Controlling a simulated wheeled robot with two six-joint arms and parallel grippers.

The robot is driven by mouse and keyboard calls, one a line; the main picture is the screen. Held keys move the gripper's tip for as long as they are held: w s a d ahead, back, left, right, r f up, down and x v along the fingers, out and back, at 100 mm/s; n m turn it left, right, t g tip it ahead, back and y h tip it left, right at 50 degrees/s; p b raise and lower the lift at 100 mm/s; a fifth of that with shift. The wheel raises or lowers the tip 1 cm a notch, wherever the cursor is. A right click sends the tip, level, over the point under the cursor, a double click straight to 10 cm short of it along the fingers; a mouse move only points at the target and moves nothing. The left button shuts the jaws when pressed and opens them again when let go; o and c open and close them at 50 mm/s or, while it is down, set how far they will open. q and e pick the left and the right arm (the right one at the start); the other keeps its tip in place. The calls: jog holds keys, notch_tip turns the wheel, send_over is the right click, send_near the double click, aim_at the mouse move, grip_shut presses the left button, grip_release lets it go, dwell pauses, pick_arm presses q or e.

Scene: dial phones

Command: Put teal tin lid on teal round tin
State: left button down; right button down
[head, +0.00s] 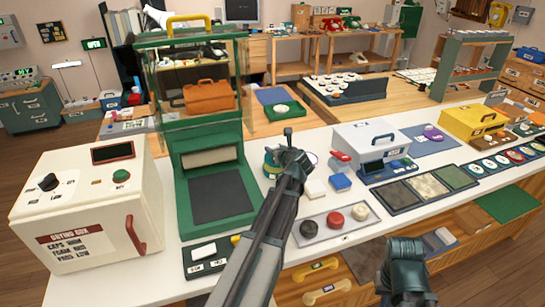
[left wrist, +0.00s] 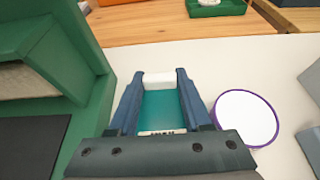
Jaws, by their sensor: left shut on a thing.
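My left gripper (head: 288,136) is low over the white counter, just right of the green press-like stand. In the left wrist view its blue fingers (left wrist: 160,98) are closed on a teal piece (left wrist: 160,108), which I take to be the teal tin lid. A white block shows at the fingertips and a small label near the palm. In the head view, a teal round thing (head: 270,162) shows partly behind the gripper; I cannot tell whether it is the tin or the lid. No separate teal tin shows clearly.
A white disc with a purple rim (left wrist: 247,117) lies right of the gripper. The green stand (head: 212,180) rises close on the left, with a white drying box (head: 88,205) beyond. A tray of coloured knobs (head: 335,223) and a blue block (head: 341,181) are to the right.

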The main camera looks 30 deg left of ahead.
pick_arm(q)
jog(key=shift+a, duration=0.15)
jog(key=f+b, duration=0.2)
jog(key=a+f+b, duration=0.1)
jog(key=f+b, duration=0.1)
jog(key=shift+w, duration=0.15)
jog(key=shift+r, duration=0.2)
jog(key=shift+f, duration=0.1)
jog(key=shift+c, duration=1.7)
grip_release()
